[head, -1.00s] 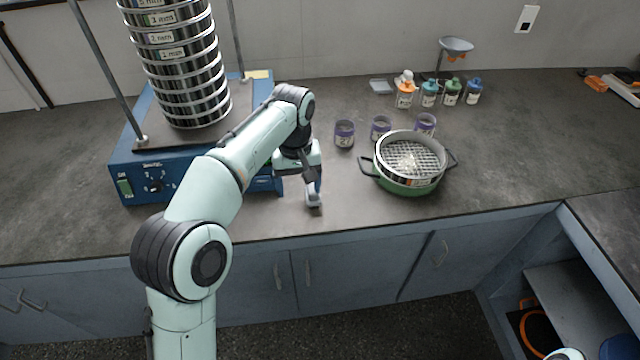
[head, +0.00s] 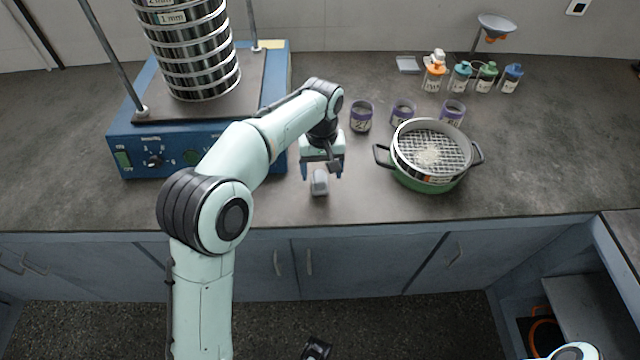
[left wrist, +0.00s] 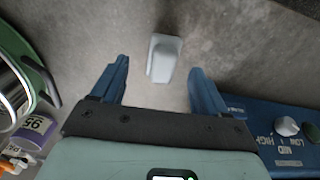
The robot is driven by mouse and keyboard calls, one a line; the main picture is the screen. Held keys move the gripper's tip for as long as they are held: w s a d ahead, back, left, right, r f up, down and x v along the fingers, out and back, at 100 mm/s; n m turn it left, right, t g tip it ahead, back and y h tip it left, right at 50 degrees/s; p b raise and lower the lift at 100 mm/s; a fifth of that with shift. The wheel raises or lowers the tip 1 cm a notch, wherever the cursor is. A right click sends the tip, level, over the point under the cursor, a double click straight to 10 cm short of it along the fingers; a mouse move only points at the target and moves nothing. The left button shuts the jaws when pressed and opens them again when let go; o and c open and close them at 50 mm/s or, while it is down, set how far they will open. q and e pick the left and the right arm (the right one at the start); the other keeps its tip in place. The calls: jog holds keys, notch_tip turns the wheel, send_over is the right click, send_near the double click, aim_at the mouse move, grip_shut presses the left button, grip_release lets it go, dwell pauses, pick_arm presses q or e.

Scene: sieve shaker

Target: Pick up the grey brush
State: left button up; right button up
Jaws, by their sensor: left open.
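My left gripper (head: 322,173) is open, pointing down over the brush, with one blue finger to each side. In the left wrist view the open left gripper (left wrist: 159,68) has clear gaps on both sides of the brush and holds nothing.
The blue sieve shaker (head: 150,140) with its sieve stack (head: 195,65) stands left of the brush. A green pan with a sieve (head: 430,157) and several purple-rimmed jars (head: 361,116) are to the right. Small bottles (head: 460,76) stand farther back.

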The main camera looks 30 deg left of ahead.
aim_at(320, 176)
pick_arm(q)
jog(key=f, duration=0.1)
jog(key=f+b, duration=0.1)
jog(key=f, duration=0.3)
jog(key=shift+a+f, duration=0.15)
jog(key=shift+a, duration=0.1)
jog(key=shift+c, duration=0.3)
jog(key=c, duration=1.1)
notch_tip(320, 176, up, 20)
jog(key=p, duration=0.5)
jog(key=shift+p, duration=0.3)
